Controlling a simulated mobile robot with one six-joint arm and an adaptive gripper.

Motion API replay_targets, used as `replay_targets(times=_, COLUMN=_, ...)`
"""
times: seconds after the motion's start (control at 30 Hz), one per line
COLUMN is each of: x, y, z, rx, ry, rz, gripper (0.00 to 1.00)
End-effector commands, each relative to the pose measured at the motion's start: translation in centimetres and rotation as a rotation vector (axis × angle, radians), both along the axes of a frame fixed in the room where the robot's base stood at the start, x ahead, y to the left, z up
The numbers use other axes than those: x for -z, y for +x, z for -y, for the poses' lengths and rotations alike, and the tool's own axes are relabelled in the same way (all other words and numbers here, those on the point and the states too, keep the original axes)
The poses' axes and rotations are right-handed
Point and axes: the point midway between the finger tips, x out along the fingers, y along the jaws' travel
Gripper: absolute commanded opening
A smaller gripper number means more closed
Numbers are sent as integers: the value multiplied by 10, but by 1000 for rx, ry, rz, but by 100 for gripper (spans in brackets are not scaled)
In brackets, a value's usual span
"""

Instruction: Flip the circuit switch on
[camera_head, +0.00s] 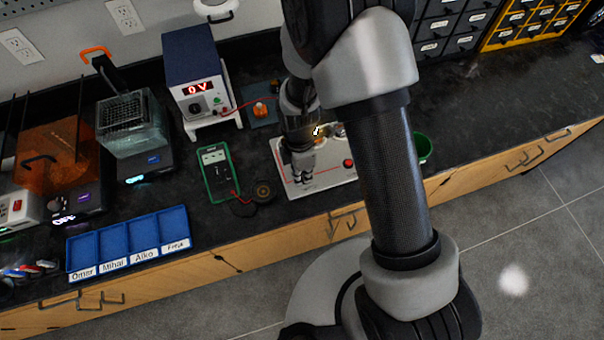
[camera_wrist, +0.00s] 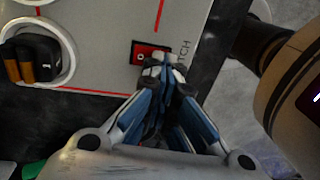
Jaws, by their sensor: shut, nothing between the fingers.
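The circuit board (camera_head: 325,181) is a white panel with red lines, lying on the black bench below my arm. In the wrist view, the circuit switch (camera_wrist: 147,51) is a small red rocker in a dark frame, on the white panel (camera_wrist: 105,45) beside lettering that ends in "TCH". My gripper (camera_wrist: 166,68) is shut and empty, its fingertips at the switch's lower right edge. I cannot tell whether they touch it. The fingertips cover part of the switch surround, and its rocker position is unclear. In the head view my gripper (camera_head: 302,172) is over the board's left part.
A power supply (camera_head: 200,85) reading "0 V" stands behind left. A green multimeter (camera_head: 215,172) lies left of the board, and a blue tray (camera_head: 128,243) farther left. A green bin (camera_head: 424,149) is on the right. In the wrist view, a round holder (camera_wrist: 66,38) surrounds a black part.

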Motion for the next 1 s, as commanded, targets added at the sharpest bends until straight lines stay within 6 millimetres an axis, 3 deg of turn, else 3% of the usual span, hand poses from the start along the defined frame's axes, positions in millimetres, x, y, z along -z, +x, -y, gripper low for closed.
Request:
replay_targets(times=0.77, x=-4, y=14, z=-4, rx=0, ry=-1, rz=-3, gripper=0)
replay_targets(times=1.0, x=-37, y=16, z=-12, rx=2, ry=-1, rz=-1, gripper=0)
